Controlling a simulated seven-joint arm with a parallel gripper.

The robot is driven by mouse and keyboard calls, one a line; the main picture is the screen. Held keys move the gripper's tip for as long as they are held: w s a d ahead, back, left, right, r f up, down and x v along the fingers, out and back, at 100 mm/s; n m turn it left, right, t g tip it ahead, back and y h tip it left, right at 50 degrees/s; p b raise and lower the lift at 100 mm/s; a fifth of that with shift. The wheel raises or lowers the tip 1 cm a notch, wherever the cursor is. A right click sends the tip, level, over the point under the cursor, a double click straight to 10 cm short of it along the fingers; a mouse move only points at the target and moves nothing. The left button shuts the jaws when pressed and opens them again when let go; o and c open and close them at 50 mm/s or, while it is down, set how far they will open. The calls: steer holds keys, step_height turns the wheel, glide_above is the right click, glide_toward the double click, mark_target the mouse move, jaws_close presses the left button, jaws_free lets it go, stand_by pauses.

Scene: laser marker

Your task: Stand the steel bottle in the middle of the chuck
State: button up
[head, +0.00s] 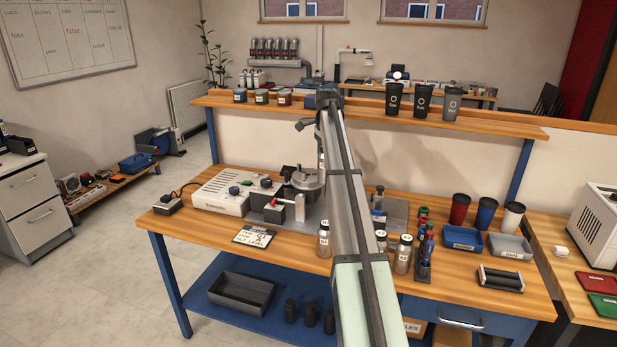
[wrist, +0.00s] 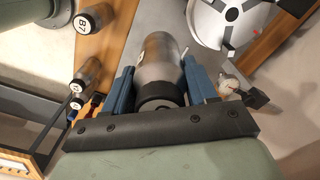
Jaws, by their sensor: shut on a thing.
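The steel bottle (wrist: 162,62), a grey metallic cylinder with a dark end towards the camera, is between the two blue fingers of my gripper (wrist: 160,85) in the wrist view. The fingers are shut on its sides. The chuck (wrist: 232,16), a pale round disc with dark slots, is at the upper right of the wrist view, apart from the bottle. In the head view the chuck (head: 307,179) sits on the machine at the middle of the bench, just left of my arm. My arm hides most of my gripper and the bottle there.
The marker's white control box (head: 223,192) stands left of the chuck. Bottles with dark caps (head: 324,240) stand at the bench front, and a pen rack (head: 424,250) is right of my arm. A raised shelf (head: 290,107) runs behind.

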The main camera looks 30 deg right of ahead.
steer(key=w+r, duration=0.7)
steer(key=w, duration=0.5)
steer(key=shift+w+a+f, duration=0.1)
steer(key=shift+f, duration=2.35)
steer(key=shift+a+f, duration=0.1)
steer(key=shift+f, duration=2.35)
steer(key=shift+f, duration=0.15)
steer(key=o, duration=1.1)
step_height(320, 180, up, 12)
steer(key=shift+r, duration=0.15)
